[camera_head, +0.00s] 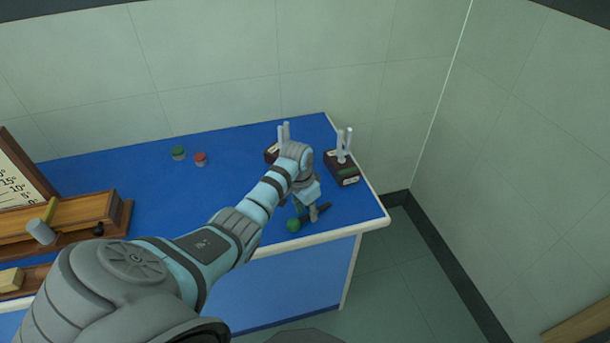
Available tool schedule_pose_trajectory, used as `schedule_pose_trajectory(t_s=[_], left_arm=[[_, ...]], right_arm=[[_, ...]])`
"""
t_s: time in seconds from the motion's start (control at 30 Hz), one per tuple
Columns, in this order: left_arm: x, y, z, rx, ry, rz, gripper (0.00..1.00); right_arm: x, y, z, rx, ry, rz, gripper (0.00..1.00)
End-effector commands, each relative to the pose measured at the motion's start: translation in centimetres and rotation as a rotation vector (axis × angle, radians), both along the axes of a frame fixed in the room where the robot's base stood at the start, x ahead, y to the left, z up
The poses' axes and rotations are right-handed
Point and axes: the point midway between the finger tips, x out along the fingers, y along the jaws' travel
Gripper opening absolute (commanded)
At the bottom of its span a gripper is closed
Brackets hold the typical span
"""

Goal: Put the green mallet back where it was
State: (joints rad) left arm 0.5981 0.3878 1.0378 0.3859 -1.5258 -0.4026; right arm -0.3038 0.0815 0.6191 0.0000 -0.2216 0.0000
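The green mallet (293,225) lies at the front right of the blue bench, near its pale front edge. Its round green head points left, and a dark handle runs to the right from it. My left gripper (313,211) points down at the handle, just right of the head. Its fingers hide part of the handle. I cannot tell whether they are closed on it. My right gripper is not in view.
A two-pronged fork on a dark box (346,177) stands at the bench's right end. A similar dark box (271,152) is partly hidden behind my wrist. A green-topped (178,153) and a red-topped (200,159) small piece stand further left. Wooden apparatus (70,222) fills the left.

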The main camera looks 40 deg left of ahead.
Motion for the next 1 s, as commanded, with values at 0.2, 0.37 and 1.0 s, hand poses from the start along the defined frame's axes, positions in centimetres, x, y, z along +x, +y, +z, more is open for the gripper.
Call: schedule_pose_trajectory(t_s=[0.2,0.37,1.0], left_arm=[[-0.9,0.3,6.4,0.004,-0.004,-0.001,0.32],[-1.4,0.5,9.7,0.002,-0.003,0.000,0.32],[-1.7,0.3,10.5,0.001,0.001,-0.001,0.32]], right_arm=[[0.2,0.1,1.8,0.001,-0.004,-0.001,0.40],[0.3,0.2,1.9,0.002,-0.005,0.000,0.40],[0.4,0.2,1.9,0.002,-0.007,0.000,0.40]])
